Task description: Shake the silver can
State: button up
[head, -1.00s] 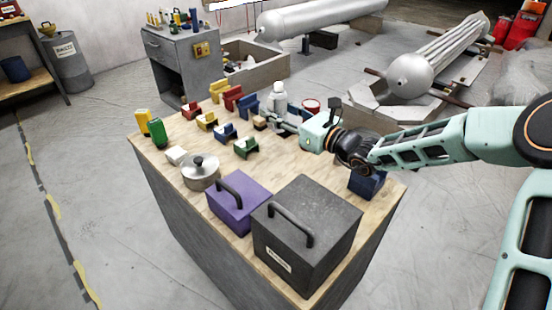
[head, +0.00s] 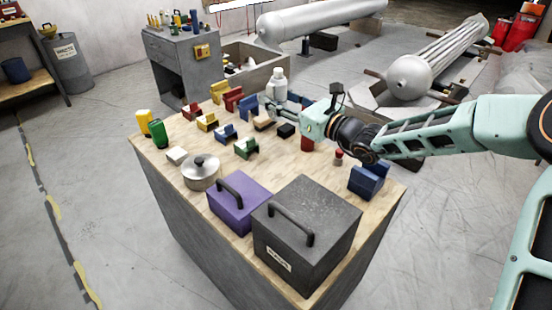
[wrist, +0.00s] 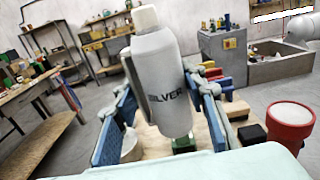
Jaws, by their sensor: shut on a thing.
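The silver can (head: 277,86) is a pale grey spray can with a white cap, held above the wooden tabletop (head: 277,166). In the wrist view the can (wrist: 165,85) fills the middle, with part of the word "SILVER" readable, and tilts slightly. My gripper (head: 279,106) is shut on it. In the wrist view its blue-padded fingers (wrist: 163,118) stand on either side of the can's body. The can's base shows in the wrist view, clear of the table.
Beside the gripper are a red can (head: 307,144), a black block (head: 286,131) and a small red item (head: 338,158). Coloured holders (head: 225,133) line the back left. A pot (head: 201,177), purple box (head: 228,216) and dark box (head: 325,245) fill the front.

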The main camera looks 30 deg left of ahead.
notch_tip(320, 180, down, 8)
notch_tip(320, 180, up, 7)
jog(key=shift+w, duration=0.15)
jog(key=shift+s+r, duration=0.2)
jog(key=shift+r, duration=0.1)
notch_tip(320, 180, down, 7)
jog(key=shift+w+f, duration=0.15)
jog(key=shift+w, duration=0.05)
